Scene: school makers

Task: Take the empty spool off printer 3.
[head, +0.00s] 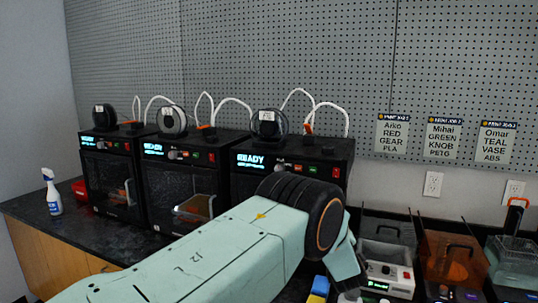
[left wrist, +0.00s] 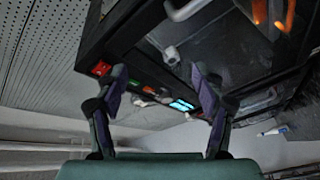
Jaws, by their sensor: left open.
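Three black printers stand in a row on the counter in the head view: a left one (head: 112,172), a middle one (head: 180,185) and a right one (head: 245,187). Their number marks are too small to read. Each has a dark spool on top with a pale label: left spool (head: 98,121), middle spool (head: 173,127), right spool (head: 267,131). I cannot tell which is empty. My left gripper (left wrist: 158,72) is open and empty, apart from a printer front with a lit display (left wrist: 181,104). My left arm hides its fingers in the head view. My right gripper is not in view.
White tubes (head: 232,101) arch above the printers. A spray bottle (head: 52,194) stands at the counter's left end. Several bins and devices, including an orange clear container (head: 455,262), crowd the right side. Job cards (head: 393,136) hang on the pegboard wall (head: 290,50).

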